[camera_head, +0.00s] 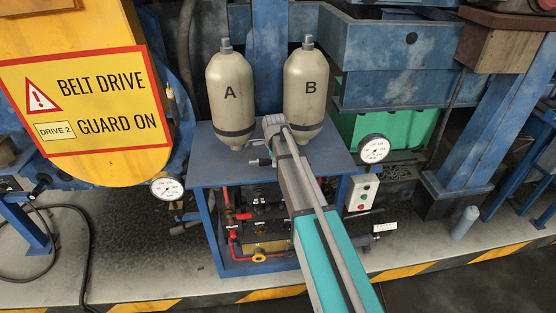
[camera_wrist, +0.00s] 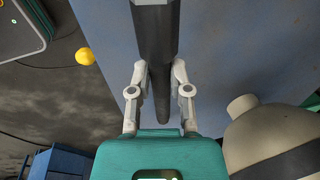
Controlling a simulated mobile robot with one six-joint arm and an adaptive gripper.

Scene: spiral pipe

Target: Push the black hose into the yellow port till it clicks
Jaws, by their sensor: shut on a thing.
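My gripper (camera_wrist: 160,72) is shut on a thick dark cylinder, the black hose (camera_wrist: 154,30), with one grey finger on each side. The hose is wider toward the top of the wrist view and narrower between the fingers. In the head view my gripper (camera_head: 261,162) is small, above the blue bench top in front of tank A; the hose is hard to make out there. A yellow ring (camera_head: 259,257), possibly the yellow port, sits low at the front of the bench frame, apart from my gripper. A round yellow thing (camera_wrist: 85,56) shows in the wrist view.
Tanks A (camera_head: 231,105) and B (camera_head: 306,100) stand on the blue bench (camera_head: 205,168). Red pipes (camera_head: 231,235) and black fittings fill the space below. Gauges (camera_head: 166,188) (camera_head: 374,149) flank it, with a button box (camera_head: 361,192) at the right.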

